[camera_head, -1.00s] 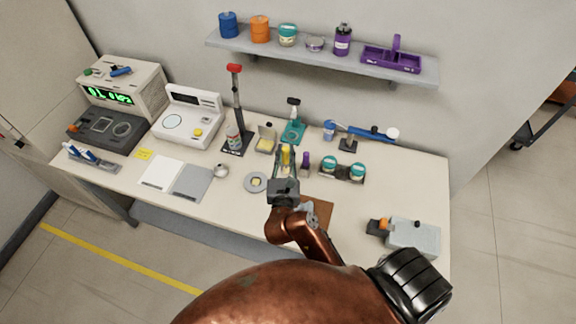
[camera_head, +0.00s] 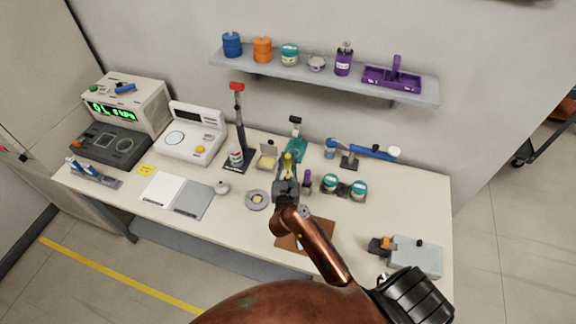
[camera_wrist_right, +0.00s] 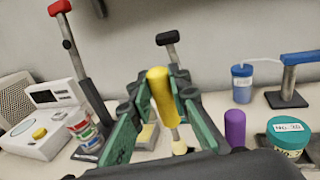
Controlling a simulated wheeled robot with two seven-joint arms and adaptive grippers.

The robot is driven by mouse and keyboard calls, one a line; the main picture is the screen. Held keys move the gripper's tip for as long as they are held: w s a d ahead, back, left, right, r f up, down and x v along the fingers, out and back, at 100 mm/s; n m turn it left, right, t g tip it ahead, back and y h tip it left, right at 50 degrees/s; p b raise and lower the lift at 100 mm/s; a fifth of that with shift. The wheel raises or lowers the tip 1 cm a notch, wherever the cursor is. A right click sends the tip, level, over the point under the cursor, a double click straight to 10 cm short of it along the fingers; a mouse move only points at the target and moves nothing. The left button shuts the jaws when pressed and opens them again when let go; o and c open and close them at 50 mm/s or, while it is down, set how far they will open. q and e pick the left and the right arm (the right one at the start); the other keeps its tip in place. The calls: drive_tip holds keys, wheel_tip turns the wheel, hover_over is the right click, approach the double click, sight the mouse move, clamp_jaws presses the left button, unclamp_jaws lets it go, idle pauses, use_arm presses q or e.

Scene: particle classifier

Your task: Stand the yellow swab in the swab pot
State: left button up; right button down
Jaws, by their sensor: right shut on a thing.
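The yellow swab (camera_wrist_right: 162,93) is between the green-lined fingers of my right gripper (camera_wrist_right: 158,105) in the right wrist view. It stands roughly upright, yellow end up, with a pale lower part below. In the head view my right gripper (camera_head: 287,176) is over the middle of the table, shut on the swab (camera_head: 288,159). The swab's lower end is hidden there by the gripper. I cannot tell for sure which container is the swab pot; a small blue pot (camera_head: 330,149) stands to the right, beyond the gripper. My left gripper is not in view.
A purple upright thing (camera_head: 307,181) stands close to the gripper's right, beside teal-lidded jars (camera_head: 358,188). A red-topped post (camera_head: 239,120) stands left, a blue arm stand (camera_head: 365,149) right.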

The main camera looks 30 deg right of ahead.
sight(288, 169)
drive_tip(key=f, duration=0.4)
drive_tip(key=shift+w+d+b, duration=0.2)
drive_tip(key=shift+w+b, duration=0.15)
drive_tip(key=shift+r, duration=0.1)
drive_tip(key=shift+f+b, duration=0.3)
drive_tip(key=shift+f, duration=0.35)
drive_tip(key=c, duration=1.8)
unclamp_jaws()
drive_tip(key=shift+r, duration=0.1)
